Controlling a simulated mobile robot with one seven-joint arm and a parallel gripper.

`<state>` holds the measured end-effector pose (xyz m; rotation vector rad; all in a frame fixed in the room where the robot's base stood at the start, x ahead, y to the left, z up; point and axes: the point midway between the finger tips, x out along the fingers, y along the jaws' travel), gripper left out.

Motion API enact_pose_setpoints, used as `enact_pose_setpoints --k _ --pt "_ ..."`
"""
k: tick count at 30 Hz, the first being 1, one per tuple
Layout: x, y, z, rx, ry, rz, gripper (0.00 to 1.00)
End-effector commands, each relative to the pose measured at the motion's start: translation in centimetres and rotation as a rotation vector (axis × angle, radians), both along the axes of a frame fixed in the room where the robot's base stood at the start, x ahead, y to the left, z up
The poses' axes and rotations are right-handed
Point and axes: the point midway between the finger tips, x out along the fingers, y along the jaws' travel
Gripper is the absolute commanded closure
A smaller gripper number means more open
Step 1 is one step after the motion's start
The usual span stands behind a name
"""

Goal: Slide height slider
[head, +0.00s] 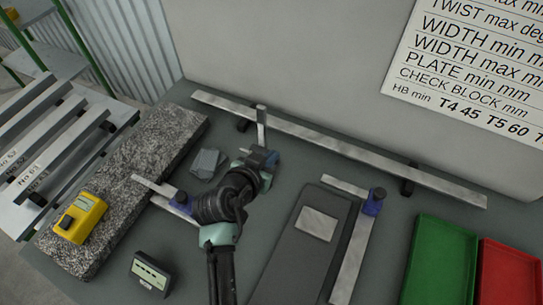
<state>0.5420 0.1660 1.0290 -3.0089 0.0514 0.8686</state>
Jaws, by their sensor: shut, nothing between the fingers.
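An upright metal post (261,122) stands near the long bar at the back of the table. Two flat metal measuring tools with blue sliders lie on the table, one left (181,198) and one right (373,201).
A granite slab (130,180) with a yellow device (79,218) is at left. A small display box (150,274) stands front left. A dark plate (307,245) lies right of my arm. Green (416,275) and red (514,250) trays are at right. A long bar (330,144) spans the back.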

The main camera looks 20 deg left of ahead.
Motion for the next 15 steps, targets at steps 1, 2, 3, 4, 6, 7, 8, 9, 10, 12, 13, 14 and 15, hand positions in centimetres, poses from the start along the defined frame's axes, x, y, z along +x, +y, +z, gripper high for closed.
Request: enact_pose_setpoints --k 1,2,3,4,6,7,8,9,10,12,13,14,15 --pt "0.1 0.0 -0.4 -0.002 0.001 -0.001 1.00" --pt "0.2 0.0 -0.7 -0.001 0.000 0.000 1.00" --pt "0.2 0.0 -1.0 -0.001 0.000 0.000 1.00" --pt "0.3 0.0 -1.1 -0.001 0.000 -0.001 1.00" --pt "0.3 0.0 -1.4 0.001 0.000 -0.001 1.00" --pt "0.3 0.0 -1.5 0.001 0.000 -0.001 1.00" --pt "0.4 0.0 -1.5 0.000 -0.001 0.000 1.00" --pt "0.4 0.0 -1.6 0.000 -0.001 0.001 1.00" --pt "0.4 0.0 -1.6 0.000 -0.001 0.001 1.00" --pt "0.4 0.0 -1.6 0.000 -0.001 0.001 1.00" --pt "0.4 0.0 -1.6 0.000 -0.001 0.001 1.00" --pt "0.4 0.0 -1.6 0.000 -0.001 0.001 1.00" --pt "0.4 0.0 -1.6 0.000 -0.001 0.001 1.00"
